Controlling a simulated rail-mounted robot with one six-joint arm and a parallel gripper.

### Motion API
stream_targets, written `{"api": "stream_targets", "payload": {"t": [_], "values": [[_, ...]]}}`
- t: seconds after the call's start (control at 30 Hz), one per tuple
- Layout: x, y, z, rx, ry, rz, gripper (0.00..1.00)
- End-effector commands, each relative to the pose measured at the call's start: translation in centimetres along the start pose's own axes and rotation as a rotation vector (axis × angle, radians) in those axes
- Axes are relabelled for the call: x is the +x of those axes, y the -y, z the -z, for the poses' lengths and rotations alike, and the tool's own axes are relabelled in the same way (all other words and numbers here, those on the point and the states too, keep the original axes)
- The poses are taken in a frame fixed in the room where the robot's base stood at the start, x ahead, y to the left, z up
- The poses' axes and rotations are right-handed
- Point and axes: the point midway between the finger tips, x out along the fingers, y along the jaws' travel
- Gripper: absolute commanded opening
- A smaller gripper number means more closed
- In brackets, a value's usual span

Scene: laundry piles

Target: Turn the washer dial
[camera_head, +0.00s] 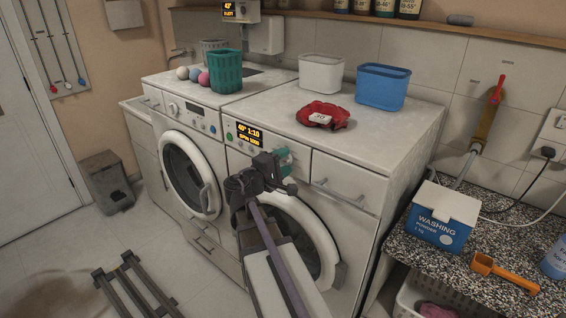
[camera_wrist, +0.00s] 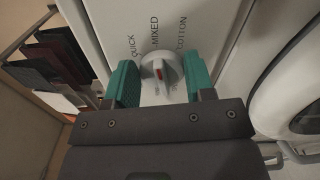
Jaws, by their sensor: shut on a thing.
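The washer (camera_head: 324,215) is the white front-loader on the right of two machines, with a lit orange display (camera_head: 249,134) reading 40° and 1:10. Its white dial (camera_wrist: 166,72) with a red mark shows in the wrist view between my teal finger pads, below the labels QUICK, MIXED and COTTON. The red mark lies roughly below MIXED. My gripper (camera_wrist: 160,82) is shut on the dial, one pad on each side. In the head view my gripper (camera_head: 276,161) is at the washer's control panel and hides the dial.
A drawer handle (camera_head: 338,190) sticks out right of the gripper, and the round door (camera_head: 300,245) lies below. The washer top holds a red cloth (camera_head: 323,117), a white bin (camera_head: 321,73) and a blue bin (camera_head: 383,86).

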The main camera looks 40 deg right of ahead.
Motion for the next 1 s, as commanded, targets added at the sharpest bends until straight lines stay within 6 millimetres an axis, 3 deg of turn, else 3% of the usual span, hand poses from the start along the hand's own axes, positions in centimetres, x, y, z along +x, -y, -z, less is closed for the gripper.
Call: {"api": "stream_targets", "payload": {"t": [0.03, 0.07, 0.27, 0.57, 1.0], "values": [[0.0, 0.0, 0.0, 0.000, 0.000, 0.001, 0.25], [0.0, 0.0, 0.0, 0.000, 0.000, 0.001, 0.52], [0.0, 0.0, 0.0, 0.000, 0.000, 0.000, 0.71], [-0.5, 0.0, 0.0, -0.001, -0.002, 0.000, 0.72], [-9.8, 0.0, 0.0, -0.001, -0.003, 0.000, 0.72]]}}
